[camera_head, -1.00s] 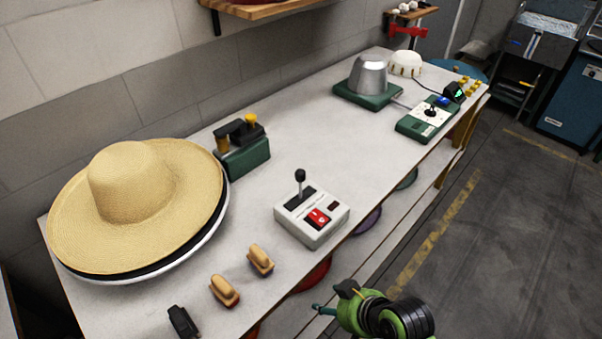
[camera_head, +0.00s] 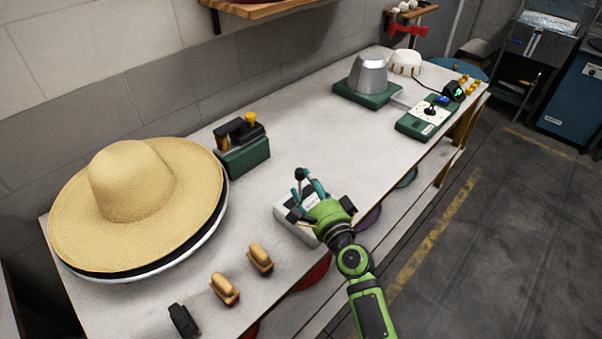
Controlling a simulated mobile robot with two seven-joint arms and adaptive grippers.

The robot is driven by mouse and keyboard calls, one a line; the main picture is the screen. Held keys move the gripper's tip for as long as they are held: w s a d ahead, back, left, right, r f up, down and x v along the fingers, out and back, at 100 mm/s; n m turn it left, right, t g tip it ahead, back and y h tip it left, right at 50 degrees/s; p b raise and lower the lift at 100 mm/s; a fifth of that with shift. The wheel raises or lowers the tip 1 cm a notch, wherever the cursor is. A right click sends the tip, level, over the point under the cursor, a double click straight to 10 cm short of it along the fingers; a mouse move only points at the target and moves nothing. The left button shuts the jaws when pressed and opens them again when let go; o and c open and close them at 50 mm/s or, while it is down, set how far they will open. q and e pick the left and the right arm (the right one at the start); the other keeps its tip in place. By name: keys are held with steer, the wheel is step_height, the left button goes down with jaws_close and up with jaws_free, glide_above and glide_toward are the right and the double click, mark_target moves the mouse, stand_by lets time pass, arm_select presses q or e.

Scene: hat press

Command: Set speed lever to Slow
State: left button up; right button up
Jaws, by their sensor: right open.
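A light grey control box (camera_head: 289,219) sits near the front edge of the bench. The round black knob of its lever (camera_head: 299,173) shows at the box's far side, close to my right gripper's fingers. My right gripper (camera_head: 310,187) is open over the box, with its teal fingers near the knob; I cannot tell whether they touch it. The gripper hides most of the box's top, its red switch and the lever's slot. Another small lever stands on a green-edged control panel (camera_head: 426,120) farther right. My left gripper is not in view.
A straw hat (camera_head: 135,200) on a stand fills the bench's left end. A green device (camera_head: 242,147) stands behind the box. Wooden-handled tools (camera_head: 260,258) lie along the front edge. A metal hat form (camera_head: 368,76) stands far right. The middle of the bench (camera_head: 330,130) is clear.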

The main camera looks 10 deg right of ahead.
mark_target(303, 178)
steer(key=shift+w+a, duration=0.25)
steer(key=shift+w, duration=0.95)
steer(key=shift+w+a, duration=0.2)
steer(key=shift+w, duration=0.95)
steer(key=shift+c, duration=0.4)
